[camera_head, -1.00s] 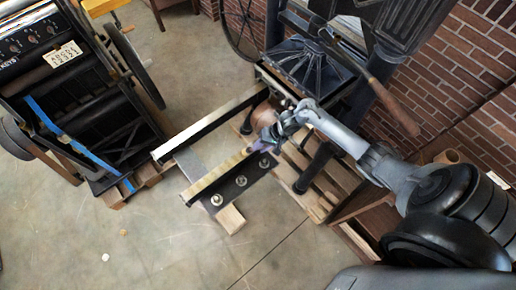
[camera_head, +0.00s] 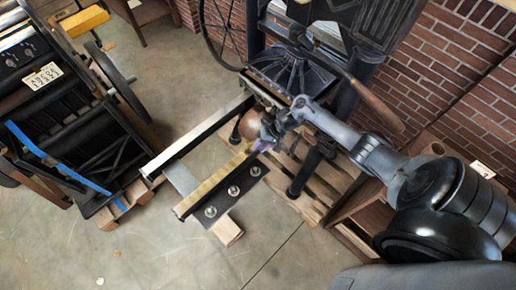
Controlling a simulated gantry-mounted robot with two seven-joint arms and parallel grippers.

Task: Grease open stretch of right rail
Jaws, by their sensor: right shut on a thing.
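The right rail (camera_head: 212,182) is a dark bar with a yellowish top face. It sticks out from the hand press, running from its near lower-left end up toward the press. My right gripper (camera_head: 265,139) is at the rail's press end, close to its top. It is shut on a small purple thing (camera_head: 260,148), mostly hidden by the fingers. I cannot tell whether this thing touches the rail. My left gripper is not in view.
The left rail (camera_head: 197,135) runs parallel. A copper-coloured round part (camera_head: 250,125) is close beside my right gripper. The hand press (camera_head: 296,70) stands on a wooden pallet (camera_head: 318,198). Another machine (camera_head: 70,125) is at left. Floor in front is clear.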

